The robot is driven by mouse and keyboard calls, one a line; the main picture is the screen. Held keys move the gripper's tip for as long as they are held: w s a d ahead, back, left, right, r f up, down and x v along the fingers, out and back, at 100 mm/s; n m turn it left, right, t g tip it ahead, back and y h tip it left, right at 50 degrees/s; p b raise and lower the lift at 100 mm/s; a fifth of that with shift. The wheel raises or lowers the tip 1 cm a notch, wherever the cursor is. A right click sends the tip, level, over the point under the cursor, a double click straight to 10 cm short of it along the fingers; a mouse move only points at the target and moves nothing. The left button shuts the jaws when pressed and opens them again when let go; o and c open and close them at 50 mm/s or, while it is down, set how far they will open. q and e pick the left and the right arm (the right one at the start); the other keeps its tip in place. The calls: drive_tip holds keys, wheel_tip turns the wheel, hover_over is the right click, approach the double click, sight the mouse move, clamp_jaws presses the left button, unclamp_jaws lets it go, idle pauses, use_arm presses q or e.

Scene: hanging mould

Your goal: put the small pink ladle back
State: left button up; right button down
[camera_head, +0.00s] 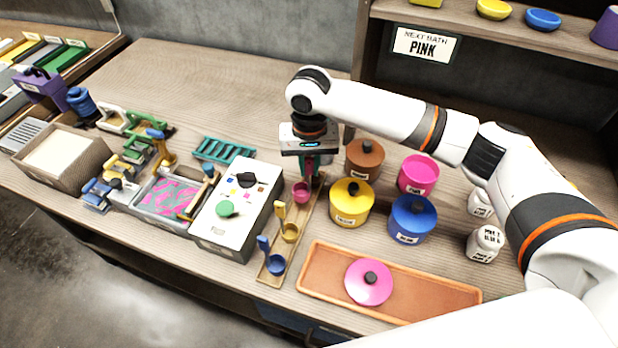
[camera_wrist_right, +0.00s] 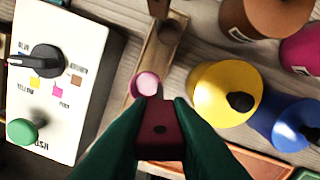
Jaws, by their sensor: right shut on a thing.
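The small pink ladle (camera_head: 301,192) is in my right gripper (camera_head: 308,170), which is shut on its handle. In the right wrist view the ladle's pink cup (camera_wrist_right: 148,84) lies just beyond the green fingertips (camera_wrist_right: 160,128). The cup is over the narrow wooden ladle rack (camera_head: 268,279), near its far end. I cannot tell whether it touches the rack. A yellow ladle (camera_head: 290,232) and a blue ladle (camera_head: 274,262) stand on the nearer part. My left gripper is not in view.
A white control box (camera_head: 235,215) stands left of the rack. Brown (camera_head: 364,160), yellow (camera_head: 351,203), blue (camera_head: 411,218) and pink (camera_head: 418,175) pots stand close on the right. An orange tray (camera_head: 440,298) in front bears a pink lid (camera_head: 368,281). A sign (camera_head: 426,45) reads "NEXT BATH PINK".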

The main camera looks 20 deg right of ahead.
sight(309, 172)
drive_tip(key=shift+w+f, duration=0.15)
drive_tip(key=shift+f, duration=0.6)
wheel_tip(309, 172, down, 3)
drive_tip(key=shift+d+f, duration=0.1)
drive_tip(key=shift+f, duration=0.05)
use_arm(q)
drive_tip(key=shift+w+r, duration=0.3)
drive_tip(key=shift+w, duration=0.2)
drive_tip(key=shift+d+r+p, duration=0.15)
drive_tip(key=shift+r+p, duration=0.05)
drive_tip(key=shift+p, duration=0.2)
use_arm(e)
drive_tip(key=shift+f, duration=0.3)
drive_tip(key=shift+f, duration=0.15)
drive_tip(key=c, duration=1.3)
unclamp_jaws()
drive_tip(key=shift+f, duration=0.1)
